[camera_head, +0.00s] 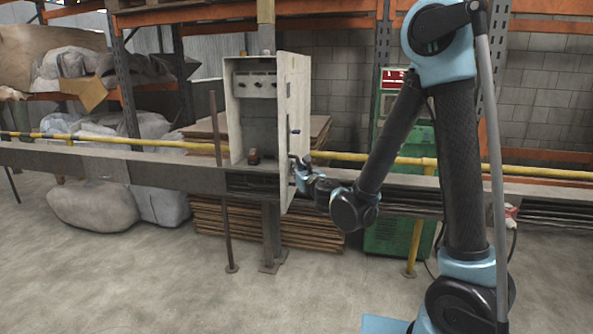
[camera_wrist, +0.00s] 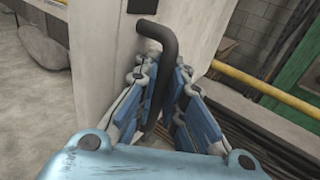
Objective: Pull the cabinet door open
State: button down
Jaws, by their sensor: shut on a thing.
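The grey metal cabinet (camera_head: 236,125) stands on a post, left of centre in the head view. Its door (camera_head: 296,95) is swung out at the right side, and the inside shows. The door's outer face is pale in the wrist view (camera_wrist: 112,45). The dark bent bar handle (camera_wrist: 166,45) sticks out from this face. My gripper (camera_head: 301,172) is at the lower part of the door, on its outer side. In the wrist view its blue-padded fingers (camera_wrist: 158,98) are shut around the handle. The handle's lower end is partly hidden between them.
A yellow rail (camera_head: 400,160) and grey beam run behind the cabinet. Stacked brown sheets (camera_head: 318,222) lie below, and a green machine (camera_head: 388,225) stands right. A thin post (camera_head: 222,200) stands left of the cabinet. The concrete floor in front is clear.

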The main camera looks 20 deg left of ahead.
jog(key=shift+s, duration=0.15)
jog(key=c, duration=1.9)
grip_release()
jog(key=shift+c, duration=0.2)
jog(key=v, duration=1.2)
jog(key=shift+f, duration=0.1)
